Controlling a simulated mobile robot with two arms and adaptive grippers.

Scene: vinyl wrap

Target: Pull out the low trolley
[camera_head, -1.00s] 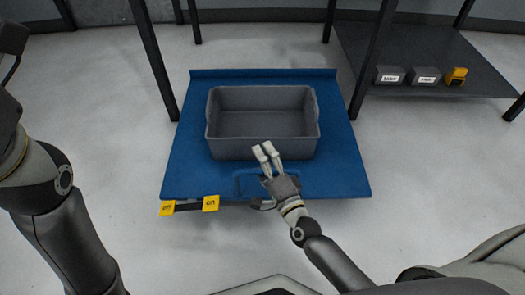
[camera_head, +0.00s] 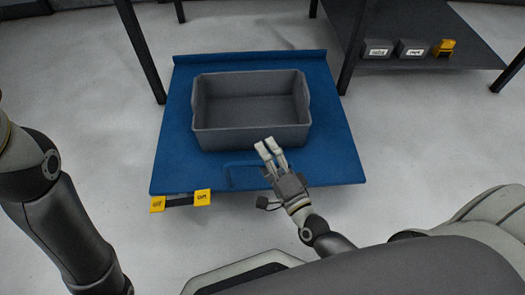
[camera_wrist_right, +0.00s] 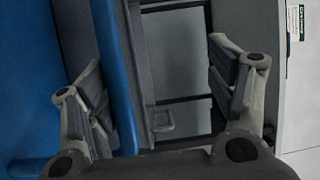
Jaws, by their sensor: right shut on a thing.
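The low trolley (camera_head: 330,130) is a flat blue platform with a raised lip at its far edge, standing on the floor between black rack posts. A grey open tote (camera_head: 250,137), empty, sits on it. A thin blue handle (camera_head: 240,165) shows at its front edge. My right gripper (camera_head: 270,152) is at this front edge, just right of the handle's middle, and is shut on the handle. In the right wrist view a blue bar (camera_wrist_right: 115,80) runs between the fingers, with the blue deck at left. My left arm is at the left; its gripper is out of view.
Two yellow tags (camera_head: 203,197) hang at the trolley's front left. A dark rack shelf (camera_head: 450,70) at the right holds two grey labelled boxes (camera_head: 412,47) and a yellow item (camera_head: 444,47). Black posts (camera_head: 140,50) flank the trolley. Pale floor is clear on the left.

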